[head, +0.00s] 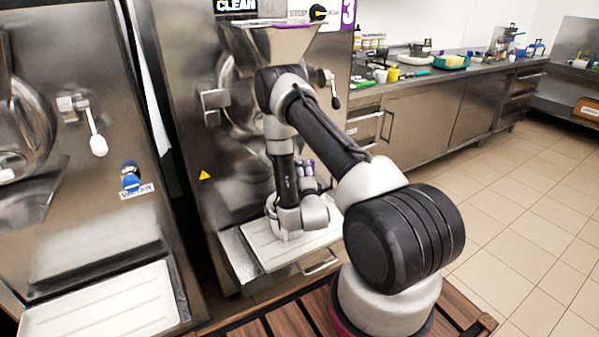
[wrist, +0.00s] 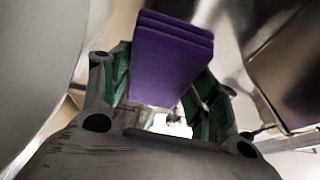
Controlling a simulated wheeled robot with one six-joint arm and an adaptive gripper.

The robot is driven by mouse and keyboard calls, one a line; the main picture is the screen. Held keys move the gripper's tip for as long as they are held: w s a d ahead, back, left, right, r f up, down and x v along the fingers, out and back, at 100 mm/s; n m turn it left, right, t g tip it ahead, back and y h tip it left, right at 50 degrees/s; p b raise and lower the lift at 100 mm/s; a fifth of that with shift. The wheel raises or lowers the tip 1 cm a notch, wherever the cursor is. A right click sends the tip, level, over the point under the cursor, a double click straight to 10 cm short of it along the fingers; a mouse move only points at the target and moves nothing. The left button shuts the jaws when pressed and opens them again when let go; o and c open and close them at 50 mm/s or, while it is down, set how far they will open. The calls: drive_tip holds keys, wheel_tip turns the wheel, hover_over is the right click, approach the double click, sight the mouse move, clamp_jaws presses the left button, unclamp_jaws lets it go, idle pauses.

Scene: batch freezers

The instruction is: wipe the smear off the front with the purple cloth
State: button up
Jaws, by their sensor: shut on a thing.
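The purple cloth (wrist: 172,55) is a folded, layered block held between the green-lined fingers of my gripper (wrist: 165,88) in the wrist view. In the head view a small bit of purple cloth (head: 307,167) shows beside my wrist, low in front of the steel machine marked 3. My gripper is mostly hidden there behind my arm. The machine front (head: 235,160) is bare steel, with a yellow warning triangle on its left part. I cannot make out a smear; my arm covers part of the front. Whether the cloth touches the steel I cannot tell.
A white drip tray (head: 262,248) juts out below my wrist. A lever handle (head: 334,98) and a latch (head: 213,102) stick out from the front. A second machine (head: 75,200) stands at the left. A counter (head: 425,100) runs behind; tiled floor at right is free.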

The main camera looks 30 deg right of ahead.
drive_tip(key=shift+s, duration=0.15)
drive_tip(key=shift+s, duration=1.4)
drive_tip(key=shift+w, duration=0.15)
drive_tip(key=w, duration=0.6)
drive_tip(key=shift+w, duration=0.35)
drive_tip(key=shift+w+a, duration=0.15)
drive_tip(key=shift+w, duration=0.9)
